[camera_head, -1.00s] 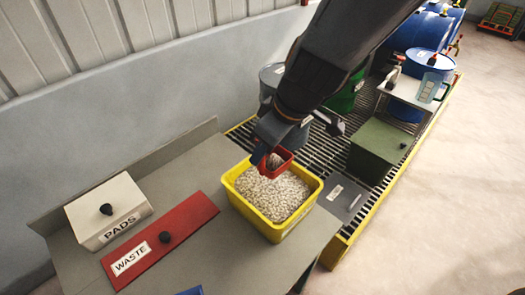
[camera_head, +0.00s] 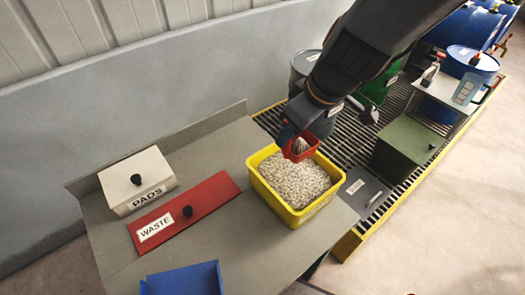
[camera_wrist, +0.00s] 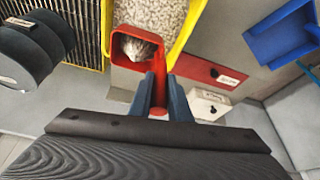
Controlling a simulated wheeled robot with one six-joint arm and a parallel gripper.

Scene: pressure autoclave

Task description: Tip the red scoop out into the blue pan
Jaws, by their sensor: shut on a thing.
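The red scoop (camera_head: 303,146) is above the far edge of a yellow bin of pale granules. In the wrist view the scoop (camera_wrist: 122,70) shows a small heap of granules (camera_wrist: 138,47) inside it. My gripper (camera_wrist: 158,92) is shut on the scoop's red handle (camera_wrist: 159,80); it also shows in the head view (camera_head: 287,133). The blue pan (camera_head: 182,281) lies at the near edge of the grey bench, cut off by the picture's bottom. In the wrist view the blue pan (camera_wrist: 283,37) is at the upper right and looks empty.
The yellow bin (camera_head: 292,218) stands on the bench's right end. A red WASTE lid (camera_head: 205,199) and a white PADS box (camera_head: 137,181) lie left of it. Bare bench (camera_head: 235,241) lies between the bin and the pan. A grated platform (camera_head: 350,143) with drums is behind.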

